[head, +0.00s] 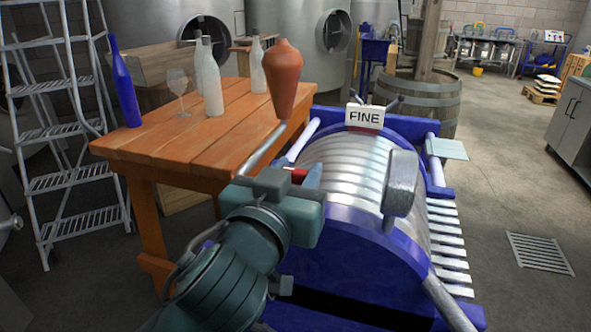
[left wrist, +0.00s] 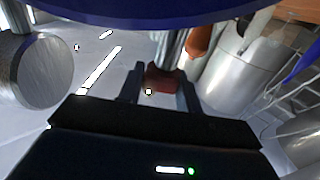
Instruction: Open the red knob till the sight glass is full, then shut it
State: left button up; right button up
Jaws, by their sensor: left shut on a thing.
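The red knob (head: 297,172) shows as a small red piece at the near left of the blue and steel drum machine, mostly hidden by my left gripper (head: 298,180). In the left wrist view the red knob (left wrist: 163,80) sits between the two dark fingers of my left gripper (left wrist: 160,90), which is shut on it. I cannot pick out a sight glass or its level in either view. My right gripper is not in view.
The ribbed drum (head: 345,165) carries a sign (head: 365,116) reading FINE. A grey rounded block (head: 400,185) stands out at its front. A reddish-brown handle (head: 285,80) rises on a rod near my left gripper. A wooden table (head: 185,140) with bottles and a glass stands left.

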pick_arm(q)
jog(key=shift+y, duration=0.3)
jog(key=o, duration=1)
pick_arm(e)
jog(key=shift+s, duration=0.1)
